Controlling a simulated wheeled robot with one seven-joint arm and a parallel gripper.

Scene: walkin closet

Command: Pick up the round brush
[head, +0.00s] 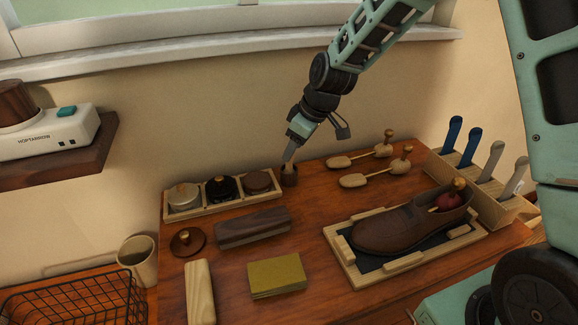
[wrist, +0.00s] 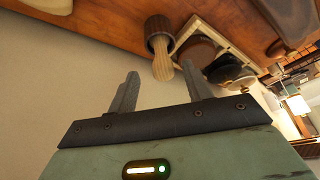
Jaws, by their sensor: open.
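My gripper is open and empty, pointing down just above the cup. In the wrist view the handle's end lies in the gap between the fingertips (wrist: 160,70); I cannot tell whether it is between them in depth.
A tray with several round tins (head: 222,204) stands close left of the cup. Wooden shoe trees (head: 360,155) lie to the right. A shoe (head: 405,230) sits on a framed mat. The wall is close behind the cup. A dark block brush (head: 252,227) lies in front.

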